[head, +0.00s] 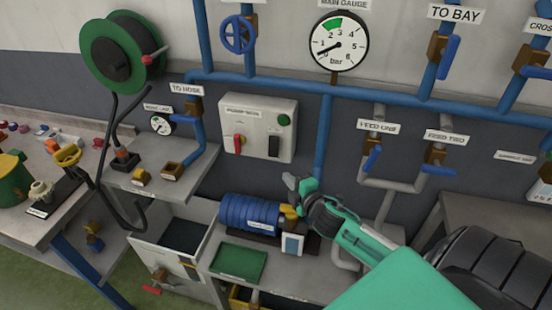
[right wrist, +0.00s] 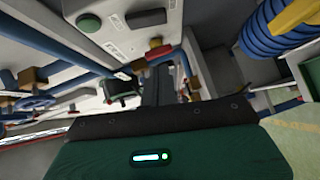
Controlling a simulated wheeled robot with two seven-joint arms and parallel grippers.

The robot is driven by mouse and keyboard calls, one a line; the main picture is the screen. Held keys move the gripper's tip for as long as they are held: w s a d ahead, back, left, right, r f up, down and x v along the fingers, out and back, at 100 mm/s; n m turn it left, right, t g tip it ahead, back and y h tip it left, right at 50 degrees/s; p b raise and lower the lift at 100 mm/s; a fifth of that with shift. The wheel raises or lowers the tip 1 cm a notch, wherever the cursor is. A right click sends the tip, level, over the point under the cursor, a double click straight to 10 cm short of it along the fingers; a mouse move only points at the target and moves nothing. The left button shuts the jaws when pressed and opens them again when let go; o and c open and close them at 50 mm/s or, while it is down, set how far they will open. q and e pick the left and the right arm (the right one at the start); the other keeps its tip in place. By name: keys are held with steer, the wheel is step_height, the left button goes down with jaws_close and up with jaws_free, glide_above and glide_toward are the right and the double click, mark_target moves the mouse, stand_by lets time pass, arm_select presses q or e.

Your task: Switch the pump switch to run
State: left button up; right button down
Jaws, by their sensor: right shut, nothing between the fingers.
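The pump control box (head: 258,105) is a pale panel on the back wall in the head view. It carries a red switch handle (head: 238,144), a black rectangular part (head: 274,145) and a green round button (head: 284,119). The handle hangs roughly upright; the lettering beside it is too small to read. In the right wrist view the box (right wrist: 112,42) is at the top, with the red handle (right wrist: 158,51) near its edge. My right gripper (head: 292,184) is shut and empty, below and right of the box, apart from it. My left gripper is not in view.
Blue pipes (head: 325,130) run along the wall beside the box. Below are a blue ribbed pump (head: 250,212) and a green tray (head: 238,262). A shelf with a small gauge (head: 161,124) stands left. The main gauge (head: 338,41) is above right.

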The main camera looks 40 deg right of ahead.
steer(key=shift+w, duration=0.1)
steer(key=p, duration=0.4)
glide_toward(270, 153)
steer(key=w+a, duration=0.3)
steer(key=shift+w+d+f+p, duration=0.15)
steer(key=shift+w+d+p, duration=0.15)
steer(key=shift+w+d, duration=0.5)
steer(key=shift+w+d+f+p, duration=0.15)
steer(key=shift+w+d+p, duration=0.15)
steer(key=shift+w+d, duration=0.5)
steer(key=shift+s+d, duration=0.1)
steer(key=shift+s, duration=0.05)
